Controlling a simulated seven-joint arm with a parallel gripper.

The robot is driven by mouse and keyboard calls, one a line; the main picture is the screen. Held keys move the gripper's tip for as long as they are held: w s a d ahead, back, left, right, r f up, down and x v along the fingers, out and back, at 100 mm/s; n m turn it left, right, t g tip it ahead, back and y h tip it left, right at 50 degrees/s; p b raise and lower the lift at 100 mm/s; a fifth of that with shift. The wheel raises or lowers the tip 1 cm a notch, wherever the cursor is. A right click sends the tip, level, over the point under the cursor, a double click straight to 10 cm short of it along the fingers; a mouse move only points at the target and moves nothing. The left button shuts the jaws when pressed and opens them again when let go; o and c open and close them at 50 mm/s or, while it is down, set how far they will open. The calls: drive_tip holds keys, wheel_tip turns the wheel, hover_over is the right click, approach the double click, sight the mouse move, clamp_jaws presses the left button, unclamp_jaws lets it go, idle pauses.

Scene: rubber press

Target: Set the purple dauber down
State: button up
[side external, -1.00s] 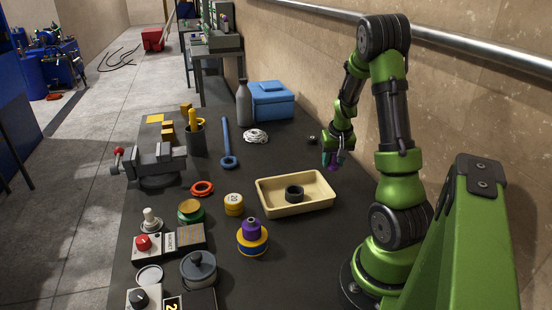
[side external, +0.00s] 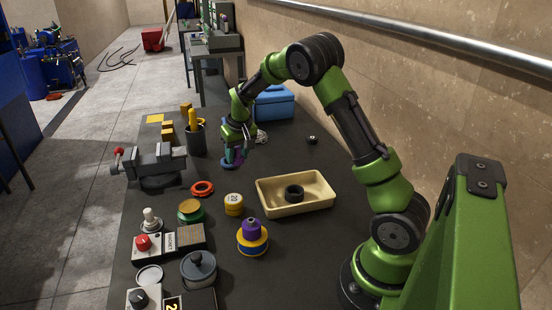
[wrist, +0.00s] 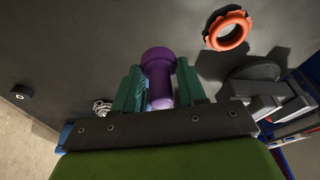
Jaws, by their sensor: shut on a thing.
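The purple dauber (wrist: 158,62) is between the two teal fingers of my gripper (wrist: 159,80) in the wrist view, with its rounded purple end pointing away from the wrist. In the side external view, my gripper (side external: 234,157) is shut on the dauber (side external: 241,156), which is partly hidden by the fingers. I cannot tell whether the dauber touches the bench.
An orange ring (side external: 202,188) lies in front of the vise (side external: 155,165); the ring also shows in the wrist view (wrist: 216,44). A cream tray (side external: 318,205) holds a black ring (side external: 294,193). A grey cup (side external: 196,142) stands left of my gripper. A purple-topped yellow-and-blue piece (side external: 252,240) stands nearer.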

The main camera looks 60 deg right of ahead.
sight(239, 183)
wheel_tip(239, 183, down, 8)
idle(0.4)
drive_tip(key=shift+f, duration=0.1)
drive_tip(key=o, duration=1)
drive_tip(key=shift+o, duration=0.2)
